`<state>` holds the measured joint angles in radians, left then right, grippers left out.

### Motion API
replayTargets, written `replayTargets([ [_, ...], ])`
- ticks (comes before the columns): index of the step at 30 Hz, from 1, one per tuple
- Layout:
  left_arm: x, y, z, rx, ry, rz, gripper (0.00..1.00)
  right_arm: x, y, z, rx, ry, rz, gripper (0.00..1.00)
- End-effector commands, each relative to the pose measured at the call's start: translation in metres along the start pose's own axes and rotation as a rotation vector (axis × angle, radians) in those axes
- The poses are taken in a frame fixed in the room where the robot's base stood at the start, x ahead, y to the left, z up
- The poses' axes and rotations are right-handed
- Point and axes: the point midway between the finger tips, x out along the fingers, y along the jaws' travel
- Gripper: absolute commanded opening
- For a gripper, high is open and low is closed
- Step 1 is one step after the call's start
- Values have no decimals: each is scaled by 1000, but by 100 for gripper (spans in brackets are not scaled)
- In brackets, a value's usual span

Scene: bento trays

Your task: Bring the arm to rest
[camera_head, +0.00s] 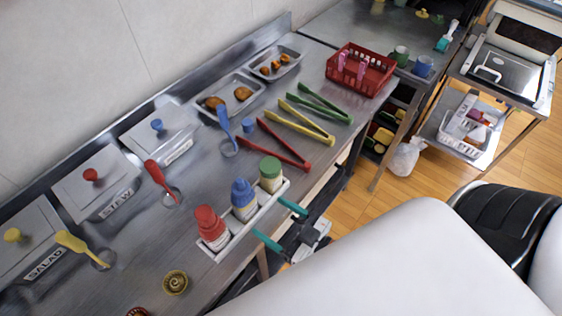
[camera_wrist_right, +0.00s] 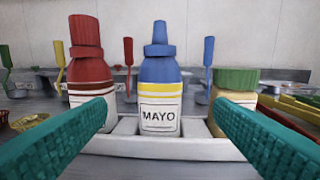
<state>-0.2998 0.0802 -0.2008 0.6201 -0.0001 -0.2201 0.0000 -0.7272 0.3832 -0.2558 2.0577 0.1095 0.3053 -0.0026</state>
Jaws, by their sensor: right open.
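My right gripper (camera_head: 267,216) is open at the front of the white bottle rack (camera_head: 228,238), and its teal fingers are apart. In the right wrist view the open gripper (camera_wrist_right: 159,106) faces the blue-topped bottle labelled MAYO (camera_wrist_right: 160,88), with nothing held. The blue bottle (camera_head: 243,198) stands upright in the rack between a red-topped bottle (camera_head: 210,228) and a green-topped bottle (camera_head: 271,174). In the wrist view the left finger overlaps the red bottle and the right finger overlaps the green one. I cannot tell whether they touch. My left gripper is not in view.
Red tongs (camera_head: 283,147), yellow tongs (camera_head: 303,122) and green tongs (camera_head: 320,103) lie on the steel counter. Lidded containers (camera_head: 97,185) with several ladles line the left. A red basket (camera_head: 361,70) stands farther back. Wooden floor (camera_head: 400,193) shows at the right.

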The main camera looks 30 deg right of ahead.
Motion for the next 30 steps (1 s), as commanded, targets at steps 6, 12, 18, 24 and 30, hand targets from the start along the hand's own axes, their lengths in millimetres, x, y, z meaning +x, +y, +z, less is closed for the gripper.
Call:
replayTargets([
  [6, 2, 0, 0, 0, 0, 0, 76, -13, 0, 0, 0, -1, 1, 76],
  [12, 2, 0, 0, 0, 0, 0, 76, -13, 0, 1, 0, -1, 0, 76],
  [18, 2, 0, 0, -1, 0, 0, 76, -13, 0, 1, 0, -1, 0, 76],
  [24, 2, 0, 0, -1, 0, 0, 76, -1, -4, -6, -6, 105, -19, 76],
  [30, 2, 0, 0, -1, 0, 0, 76, 11, -15, -27, -3, 424, -81, 76],
])
